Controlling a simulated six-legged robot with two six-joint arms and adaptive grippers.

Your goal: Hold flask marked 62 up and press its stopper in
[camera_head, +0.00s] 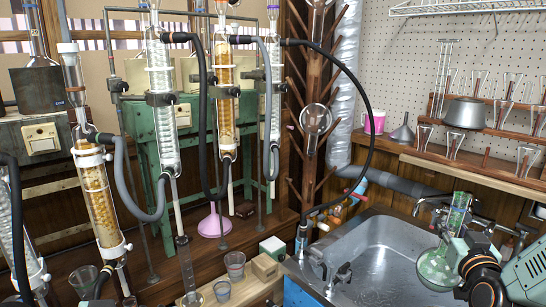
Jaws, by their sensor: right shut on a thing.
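A round glass flask (436,268) with green contents is at the lower right, above the right part of the sink. Its neck (459,212) rises up and slightly right, so the flask is tilted a little. My right gripper (462,256) comes in from the right edge and is shut on the flask, partly covering its right side. I cannot read a number on the flask. I cannot make out a stopper clearly at the top of the neck. My left gripper is not in view.
A steel sink (375,255) lies below and left of the flask, with a tap (428,206) behind it. Glass columns with black hoses stand at left. Shelves of glassware (480,168) are behind.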

